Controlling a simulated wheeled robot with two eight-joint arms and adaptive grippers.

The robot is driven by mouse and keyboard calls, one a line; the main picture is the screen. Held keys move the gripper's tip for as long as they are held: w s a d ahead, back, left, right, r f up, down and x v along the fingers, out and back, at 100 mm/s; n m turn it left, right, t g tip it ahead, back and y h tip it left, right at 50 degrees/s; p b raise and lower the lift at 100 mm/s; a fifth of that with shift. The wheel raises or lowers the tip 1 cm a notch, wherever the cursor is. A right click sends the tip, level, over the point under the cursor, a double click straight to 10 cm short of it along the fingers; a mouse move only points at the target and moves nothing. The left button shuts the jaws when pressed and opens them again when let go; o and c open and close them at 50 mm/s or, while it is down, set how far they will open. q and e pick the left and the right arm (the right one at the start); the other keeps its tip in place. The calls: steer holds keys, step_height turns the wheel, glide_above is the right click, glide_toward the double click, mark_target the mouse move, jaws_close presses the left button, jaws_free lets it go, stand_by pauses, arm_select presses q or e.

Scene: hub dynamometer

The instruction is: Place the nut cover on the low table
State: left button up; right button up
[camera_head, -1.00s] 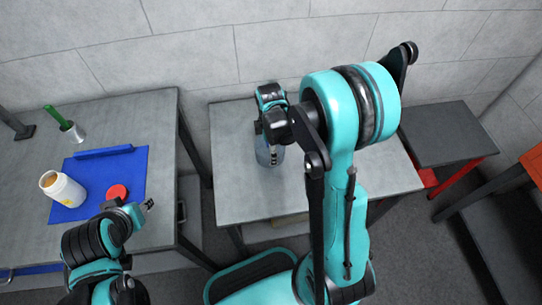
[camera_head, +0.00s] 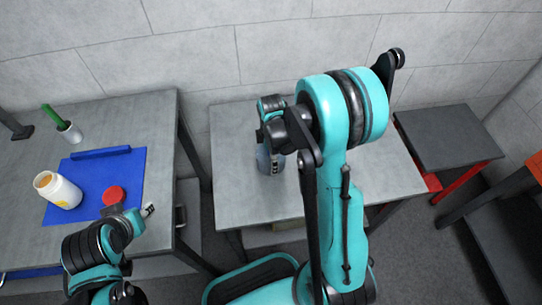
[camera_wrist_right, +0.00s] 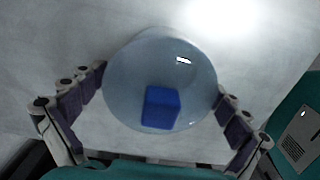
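A clear, bluish, rounded cover, which I take for the nut cover (camera_head: 268,160), is at the middle table, below my right gripper (camera_head: 272,140). In the right wrist view the cover (camera_wrist_right: 160,65) sits between the pads of my right gripper (camera_wrist_right: 160,90), which meet its two sides. A blue block (camera_wrist_right: 162,107) shows through it. Whether the cover touches the grey top is hard to tell. My left gripper (camera_head: 148,209) is near the left table's front right edge, by a red disc; its fingers are too small to read. A low dark table (camera_head: 447,137) with red legs stands at the right.
The middle grey table (camera_head: 245,195) is mostly bare. The left table (camera_head: 40,125) holds a blue mat (camera_head: 90,170), a white jar (camera_head: 58,190), a red disc (camera_head: 114,196) and a green-handled brush in a cup (camera_head: 69,131). The low dark table's top is empty.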

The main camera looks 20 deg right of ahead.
step_height(320, 180, up, 11)
steer(key=p, duration=0.5)
steer(key=shift+r, duration=0.8)
arm_select(q)
steer(key=shift+r, duration=2.6)
arm_select(e)
steer(key=s+a+r+m+t, duration=0.5)
steer(key=s+r+m+t, duration=0.2)
steer(key=s+r+m, duration=0.4)
steer(key=shift+s+a+r+m, duration=0.2)
steer(key=shift+s+m, duration=0.5)
steer(key=shift+m, duration=1.4)
arm_select(q)
steer(key=shift+c, duration=0.3)
arm_select(e)
steer(key=shift+c, duration=0.3)
